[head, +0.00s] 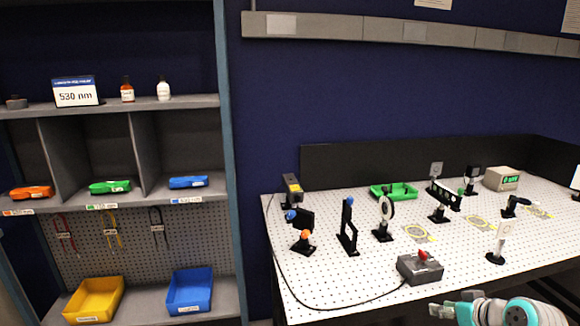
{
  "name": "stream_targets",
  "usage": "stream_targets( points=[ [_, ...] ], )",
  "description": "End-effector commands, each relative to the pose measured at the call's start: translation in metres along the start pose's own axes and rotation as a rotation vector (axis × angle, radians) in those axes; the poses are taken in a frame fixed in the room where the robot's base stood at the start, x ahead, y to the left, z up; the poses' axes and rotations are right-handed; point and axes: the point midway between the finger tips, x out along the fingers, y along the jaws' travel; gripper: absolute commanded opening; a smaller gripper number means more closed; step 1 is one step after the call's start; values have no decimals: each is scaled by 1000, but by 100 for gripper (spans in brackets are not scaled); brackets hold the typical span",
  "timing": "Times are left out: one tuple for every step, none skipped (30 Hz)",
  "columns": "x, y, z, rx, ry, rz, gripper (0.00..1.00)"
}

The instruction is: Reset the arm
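My gripper (440,309) shows at the bottom right of the head view, at the near edge of the optical table (340,285). It points left, and the teal and white arm behind it is cut off by the bottom edge of the view. No held object can be made out. Its fingers are small and seen from an angle, so their opening cannot be told. It appears in front of the table edge, below the grey box with a red knob (420,267), and apart from it.
Optics mounts stand on the table, including a black post (347,228) and a white-headed mount (502,240). A green tray (394,191) lies further back. A shelf (190,102) at left holds bottles, colored goggles and a yellow bin (95,300) and blue bin (190,290).

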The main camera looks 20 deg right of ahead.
Motion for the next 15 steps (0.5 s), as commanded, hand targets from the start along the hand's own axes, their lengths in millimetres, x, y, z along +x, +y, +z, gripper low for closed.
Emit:
stream_targets(
  points=[
    [9,-12,10,8,3,-7,34],
    [14,-19,16,14,8,-8,34],
    [21,-29,24,22,16,-9,34],
    [26,-37,31,29,21,-8,34],
    [30,-46,38,35,28,-9,34],
    [36,-56,48,43,37,-8,34],
    [40,-64,54,48,44,-7,34],
    [43,-72,62,53,50,-6,34],
    [47,-83,71,60,59,-5,34],
    [49,-90,79,65,65,-3,34],
    [51,-98,86,68,71,-2,34],
    [53,-108,96,72,79,-1,34],
    [54,-115,103,75,85,1,34],
    [55,-122,111,78,90,2,34],
    [55,-132,121,81,97,3,34]
  ],
)
